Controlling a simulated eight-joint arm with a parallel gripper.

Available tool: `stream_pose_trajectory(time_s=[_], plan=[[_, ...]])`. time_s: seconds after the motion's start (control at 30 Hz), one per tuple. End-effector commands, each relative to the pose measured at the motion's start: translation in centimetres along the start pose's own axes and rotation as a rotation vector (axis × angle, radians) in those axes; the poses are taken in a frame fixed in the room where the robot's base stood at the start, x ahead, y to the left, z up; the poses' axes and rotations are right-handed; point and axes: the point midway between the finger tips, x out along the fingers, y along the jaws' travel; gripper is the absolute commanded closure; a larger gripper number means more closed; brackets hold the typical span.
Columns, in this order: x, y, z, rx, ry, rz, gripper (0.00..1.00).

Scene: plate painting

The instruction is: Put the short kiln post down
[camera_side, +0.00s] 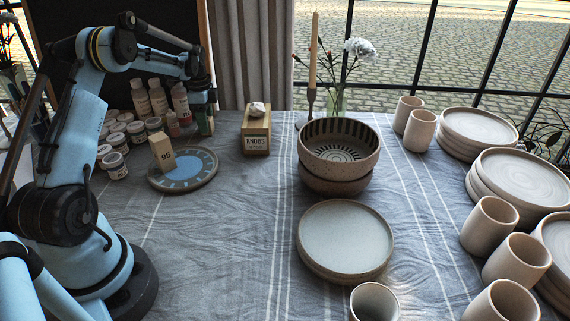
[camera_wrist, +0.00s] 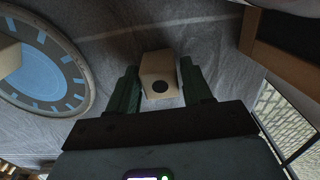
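A short beige kiln post (camera_wrist: 158,72) with a dark round hole in its end is between the two green fingers of my gripper (camera_wrist: 160,88) in the wrist view. The fingers close on both of its sides. In the side view my gripper (camera_side: 205,122) points down at the back left, right of the bottles. The post is hidden there behind the fingers, and I cannot tell whether it touches the cloth. A taller beige block marked 05 (camera_side: 162,150) stands on a blue-centred plate (camera_side: 200,177); the plate's rim also shows in the wrist view (camera_wrist: 82,92).
Bottles (camera_side: 158,98) and small jars (camera_side: 115,165) crowd the left. A KNOBS box (camera_side: 256,135) stands right of my gripper. Stacked bowls (camera_side: 340,180) and plates (camera_side: 345,240) are in the middle; cups and plates line the right. Cloth between the plate and box is clear.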

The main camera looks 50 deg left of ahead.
Motion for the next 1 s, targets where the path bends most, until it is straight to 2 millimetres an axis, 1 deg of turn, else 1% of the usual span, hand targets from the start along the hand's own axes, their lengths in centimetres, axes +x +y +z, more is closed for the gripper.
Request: stream_pose_trajectory(time_s=[0.03, 0.1, 0.37, 0.47, 0.57, 0.67, 0.8, 1.0], plan=[[0.0, 0.0, 0.0, 0.000, 0.000, 0.000, 0.42], [0.0, 0.0, 0.0, 0.000, 0.000, 0.000, 0.32], [-0.1, 0.0, 0.0, 0.000, 0.000, 0.000, 0.32], [-0.5, 0.0, 0.0, 0.000, 0.000, 0.000, 0.32], [-1.6, 0.0, 0.0, 0.000, 0.000, 0.000, 0.32], [-3.4, 0.0, 0.0, 0.000, 0.000, 0.000, 0.32], [-6.4, 0.0, 0.0, 0.000, 0.000, 0.000, 0.32], [-10.0, 0.0, 0.0, 0.000, 0.000, 0.000, 0.32]])
